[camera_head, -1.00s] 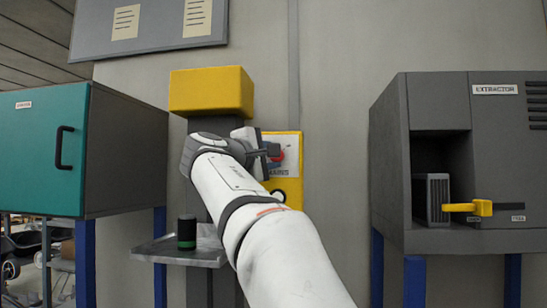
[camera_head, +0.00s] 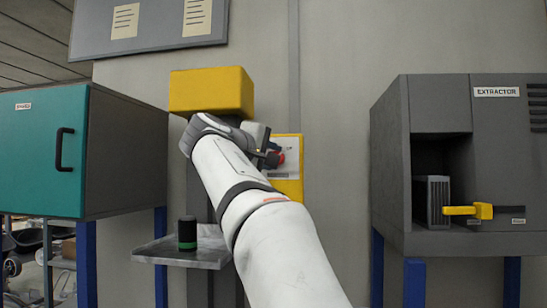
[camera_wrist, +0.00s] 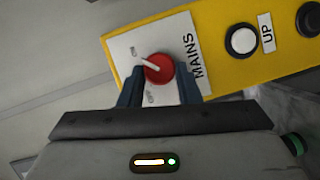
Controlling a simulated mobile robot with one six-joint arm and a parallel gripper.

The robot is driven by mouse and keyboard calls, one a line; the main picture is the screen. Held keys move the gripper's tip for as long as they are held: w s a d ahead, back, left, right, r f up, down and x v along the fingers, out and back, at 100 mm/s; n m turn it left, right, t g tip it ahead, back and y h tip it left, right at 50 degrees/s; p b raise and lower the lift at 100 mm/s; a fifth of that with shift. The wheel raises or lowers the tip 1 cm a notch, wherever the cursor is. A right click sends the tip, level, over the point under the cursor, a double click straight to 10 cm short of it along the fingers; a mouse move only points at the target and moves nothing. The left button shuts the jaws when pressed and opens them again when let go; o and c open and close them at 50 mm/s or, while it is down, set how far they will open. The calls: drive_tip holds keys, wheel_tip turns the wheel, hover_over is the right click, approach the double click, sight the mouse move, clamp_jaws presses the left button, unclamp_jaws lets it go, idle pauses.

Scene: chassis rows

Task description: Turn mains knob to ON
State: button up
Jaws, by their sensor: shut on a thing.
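The red mains knob (camera_wrist: 160,67) sits on a white plate (camera_wrist: 122,45) labelled MAINS, on a yellow panel (camera_wrist: 215,55). My gripper (camera_wrist: 158,80) is at the knob, one dark finger on each side, shut on it. The knob's white pointer line points to the upper left in the wrist view, towards the small ON label (camera_wrist: 134,51). The OFF label (camera_wrist: 150,98) is below the knob, between the fingers. In the head view the knob (camera_head: 281,159) is partly hidden behind my gripper (camera_head: 272,158).
A white UP button (camera_wrist: 242,40) and a dark button are further along the panel. A yellow block (camera_head: 211,90) is above my wrist. A tray (camera_head: 160,250) holds a dark green-banded cylinder (camera_head: 187,232). A teal cabinet (camera_head: 30,150) stands left, the grey extractor (camera_head: 500,140) right.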

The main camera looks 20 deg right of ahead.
drive_tip(key=shift+f, duration=0.3)
drive_tip(key=o, duration=1)
drive_tip(key=shift+r, duration=0.2)
drive_tip(key=shift+s+a, duration=0.1)
drive_tip(key=b+v, duration=0.2)
drive_tip(key=v, duration=0.5)
drive_tip(key=shift+s+a, duration=0.2)
drive_tip(key=shift+a, duration=0.05)
